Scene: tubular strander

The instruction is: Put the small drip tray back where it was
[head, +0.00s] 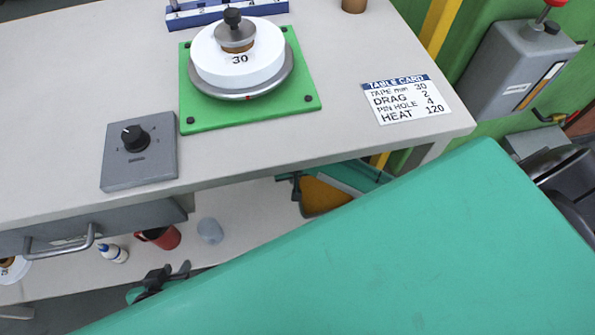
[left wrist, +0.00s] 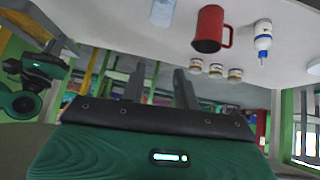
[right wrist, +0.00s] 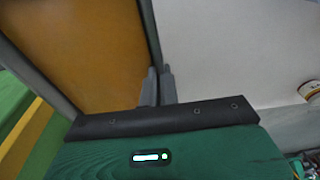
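The small drip tray, a shallow tray with an orange-brown inside and a grey rim, shows below the table's front edge in the head view (head: 322,197). It fills the upper left of the right wrist view (right wrist: 95,45). My right gripper (right wrist: 159,84) has its fingers close together on the tray's rim and holds it; my green arm hides part of the tray in the head view. My left gripper (head: 167,275) is low near the lower shelf, partly hidden by my arm. In the left wrist view its fingers (left wrist: 160,84) are apart with nothing between them.
A red mug (head: 160,237), a white bottle (head: 113,253) and a pale cup (head: 210,230) stand on the lower shelf (head: 250,215). Above are a grey knob box (head: 140,155), a green base plate (head: 215,117) with a white spool, and a table card (head: 400,99).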

